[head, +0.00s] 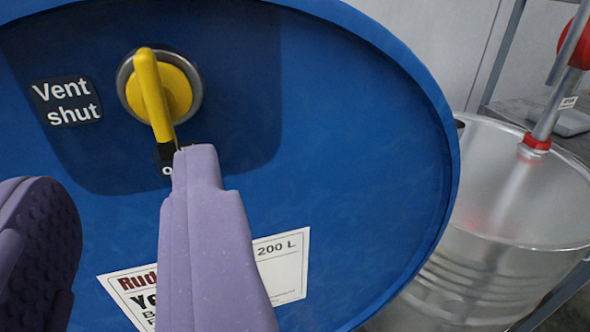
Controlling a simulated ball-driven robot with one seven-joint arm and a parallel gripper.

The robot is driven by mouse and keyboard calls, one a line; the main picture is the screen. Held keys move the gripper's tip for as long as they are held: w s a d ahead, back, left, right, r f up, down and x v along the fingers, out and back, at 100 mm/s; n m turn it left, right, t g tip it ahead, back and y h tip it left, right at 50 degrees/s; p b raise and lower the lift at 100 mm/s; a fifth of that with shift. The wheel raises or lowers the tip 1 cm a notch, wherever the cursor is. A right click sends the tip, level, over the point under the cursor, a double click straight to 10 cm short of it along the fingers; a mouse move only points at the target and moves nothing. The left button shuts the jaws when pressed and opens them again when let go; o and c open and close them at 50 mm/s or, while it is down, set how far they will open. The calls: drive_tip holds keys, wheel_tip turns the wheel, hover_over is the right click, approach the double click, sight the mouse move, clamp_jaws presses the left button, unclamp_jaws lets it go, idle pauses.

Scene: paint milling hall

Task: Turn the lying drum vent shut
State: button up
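The blue lying drum (350,150) faces me with its round end filling most of the head view. Its yellow vent handle (153,95) sits on a grey ring near the top and points down, slightly right. A black "Vent shut" label (67,102) is left of the handle. A second label below the handle is mostly hidden behind a finger. My gripper (125,165) is open, with two purple fingers spread apart. The right finger's tip is just below the handle's lower end; I cannot tell whether they touch. The left finger is lower left, with nothing between them.
A white paper label (285,262) with "200 L" is on the drum's lower face, partly behind my right finger. To the right stands an open metal drum (490,250) with a metal tube (553,110) with red fittings above it. A grey wall is behind.

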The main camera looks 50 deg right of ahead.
sight(153, 105)
drive_tip(key=b+x, duration=0.1)
drive_tip(key=x, duration=0.6)
drive_tip(key=shift+w+d, duration=0.15)
drive_tip(key=shift+d, duration=0.1)
clamp_jaws()
